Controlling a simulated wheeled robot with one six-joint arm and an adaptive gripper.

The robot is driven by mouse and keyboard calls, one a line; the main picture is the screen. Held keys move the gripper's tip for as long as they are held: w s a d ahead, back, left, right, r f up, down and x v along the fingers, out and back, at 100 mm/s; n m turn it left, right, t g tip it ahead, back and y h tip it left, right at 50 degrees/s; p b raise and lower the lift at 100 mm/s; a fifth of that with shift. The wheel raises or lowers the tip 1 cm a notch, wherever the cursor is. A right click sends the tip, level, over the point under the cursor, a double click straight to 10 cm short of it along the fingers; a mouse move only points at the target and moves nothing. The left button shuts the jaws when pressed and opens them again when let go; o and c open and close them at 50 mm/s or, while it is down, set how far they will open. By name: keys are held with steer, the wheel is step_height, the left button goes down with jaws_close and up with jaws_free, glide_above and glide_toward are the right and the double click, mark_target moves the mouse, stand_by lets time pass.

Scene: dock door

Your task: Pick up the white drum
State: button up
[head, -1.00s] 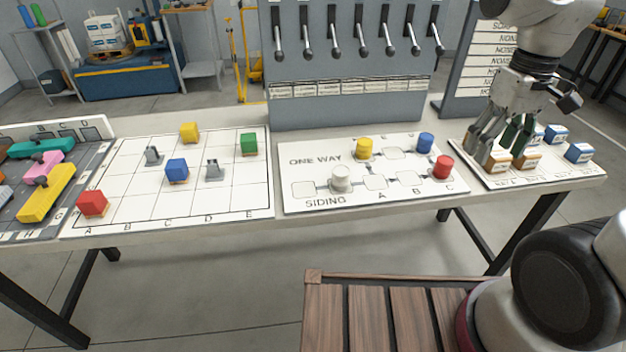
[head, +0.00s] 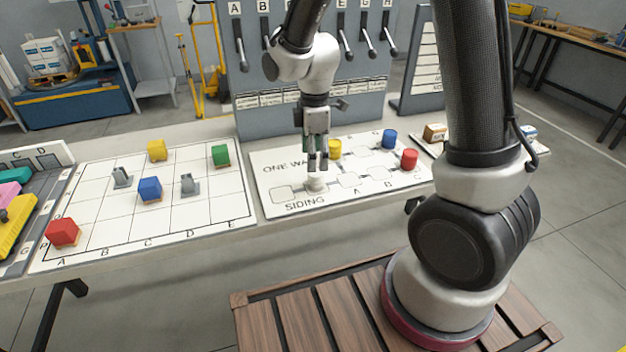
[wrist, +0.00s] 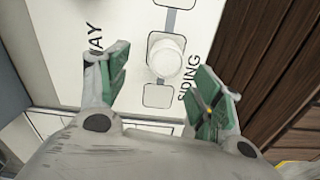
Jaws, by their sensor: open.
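The white drum (head: 316,184) stands upright on the white board marked ONE WAY and SIDING (head: 272,181), in the siding row. In the wrist view the drum (wrist: 166,58) shows from above, beside the word SIDING. My gripper (head: 317,163) points down just above the drum in the head view. In the wrist view my gripper (wrist: 172,85) is open, with its green-padded fingers apart and nothing between them; the drum lies ahead of and between the fingertips. I cannot tell the exact height gap.
A yellow drum (head: 335,149) stands close behind my gripper. A blue drum (head: 389,139) and a red drum (head: 409,159) stand farther right on the board. The lever panel (head: 260,85) rises behind. A gridded board (head: 110,225) with blocks lies to the left.

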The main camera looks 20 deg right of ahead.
mark_target(316, 179)
steer(key=f, duration=0.5)
steer(key=shift+s+d+f, duration=0.1)
steer(key=shift+s+f, duration=0.25)
steer(key=shift+s, duration=0.05)
steer(key=shift+c, duration=0.5)
steer(key=c, duration=1)
